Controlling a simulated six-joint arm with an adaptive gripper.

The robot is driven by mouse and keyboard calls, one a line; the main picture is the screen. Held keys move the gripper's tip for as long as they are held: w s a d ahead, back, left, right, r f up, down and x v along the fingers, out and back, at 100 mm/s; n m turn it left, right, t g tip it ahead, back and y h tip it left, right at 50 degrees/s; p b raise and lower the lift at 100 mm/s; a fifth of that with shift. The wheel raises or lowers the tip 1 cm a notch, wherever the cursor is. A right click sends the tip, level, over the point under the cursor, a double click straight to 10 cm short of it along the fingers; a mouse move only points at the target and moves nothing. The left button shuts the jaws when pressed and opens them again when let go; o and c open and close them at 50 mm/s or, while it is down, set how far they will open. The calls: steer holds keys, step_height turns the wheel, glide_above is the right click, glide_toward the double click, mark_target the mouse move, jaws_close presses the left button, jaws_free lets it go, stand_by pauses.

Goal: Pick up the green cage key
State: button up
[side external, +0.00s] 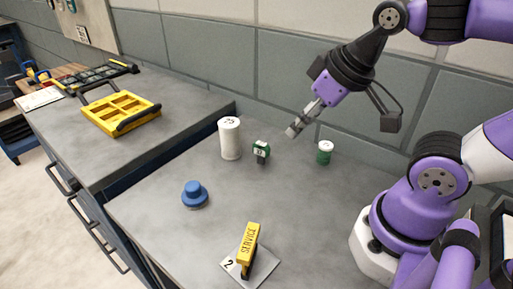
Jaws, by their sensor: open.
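The green cage key (261,148) appears to be the small green piece with a white marking and a dark lower part, on the grey worktop near the middle. My gripper (293,131) is in the air to its upper right, pointing down and left. It is open, with nothing seen between its fingers, and looks apart from the key. The exact gap and height are hard to judge from this one view.
A white cylinder (230,139) stands close left of the key. A green cylinder with a white top (324,154) stands to the right. A blue knobbed piece (194,194) and a yellow SERVICE piece (249,250) are nearer the front. A yellow tray (104,109) lies on the left counter.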

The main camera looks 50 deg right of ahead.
stand_by(0.7)
steer(key=n+g, duration=0.1)
steer(key=g, duration=0.1)
glide_toward(262, 144)
steer(key=a, duration=0.1)
steer(key=shift+n, duration=0.3)
steer(key=x, duration=0.7)
steer(key=shift+w+d+f, duration=0.1)
steer(key=shift+d, duration=0.3)
steer(key=x, duration=0.5)
steer(key=shift+d+f, duration=0.1)
steer(key=shift+f, duration=0.2)
jaws_close()
